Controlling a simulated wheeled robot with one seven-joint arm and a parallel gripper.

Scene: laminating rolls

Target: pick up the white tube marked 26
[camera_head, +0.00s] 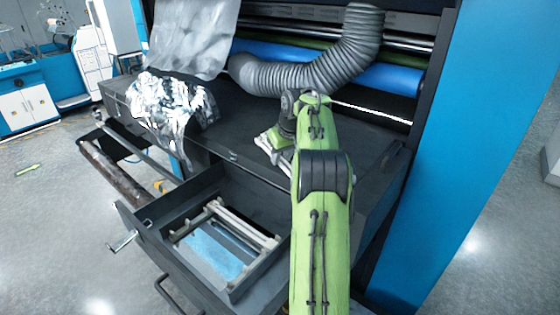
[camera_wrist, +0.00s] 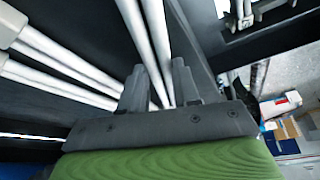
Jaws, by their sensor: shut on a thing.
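In the wrist view, two slim white tubes (camera_wrist: 138,30) run side by side from the top edge down between the dark fingers of my gripper (camera_wrist: 160,80). The gripper is shut on a white tube, but I cannot tell whether it holds one or both. No number can be read, so I cannot tell which tube is marked 26. More white tubes (camera_wrist: 60,52) lie apart at the left of the wrist view. In the head view, my gripper (camera_head: 270,140) is low over the black machine bed, and my green arm partly hides it.
An open drawer (camera_head: 183,207) with a pale frame and blue sheet inside stands at the front. Crumpled silver foil (camera_head: 172,103) drapes over the bed's left part. A grey ribbed hose (camera_head: 315,75) arches behind the arm. A blue panel (camera_head: 470,130) bounds the right side.

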